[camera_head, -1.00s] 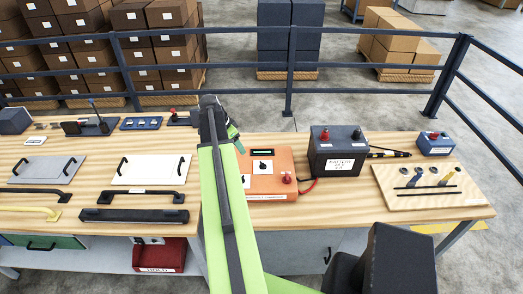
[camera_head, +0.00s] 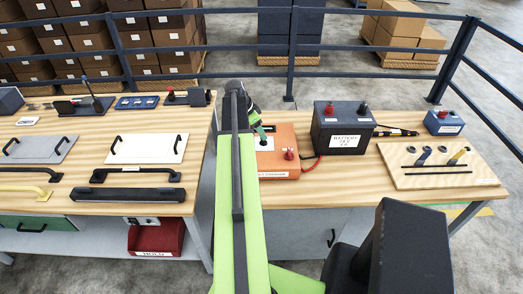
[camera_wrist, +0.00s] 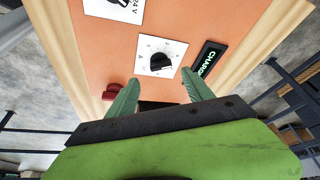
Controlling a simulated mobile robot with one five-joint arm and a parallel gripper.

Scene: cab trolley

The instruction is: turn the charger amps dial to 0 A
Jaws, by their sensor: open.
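The orange charger (camera_head: 285,165) lies on the right workbench; its face fills much of the wrist view (camera_wrist: 105,55). A black dial (camera_wrist: 161,62) on a white plate sits between the charger's dark display (camera_wrist: 205,64) and a second dial plate marked 24 V (camera_wrist: 115,10). The marks around the black dial are too small to read, so its setting cannot be told. My gripper (camera_wrist: 162,78) is open and empty. Its two green fingers lie either side of the dial's lower side, apart from it. In the head view my gripper (camera_head: 258,124) is over the charger, partly hiding its left part.
A red knob (camera_wrist: 112,92) stands on the charger near the left finger. A dark battery (camera_head: 343,128) stands just right of the charger, with a red cable (camera_head: 312,167) between. A tool board (camera_head: 425,180) lies farther right. A gap separates the two benches.

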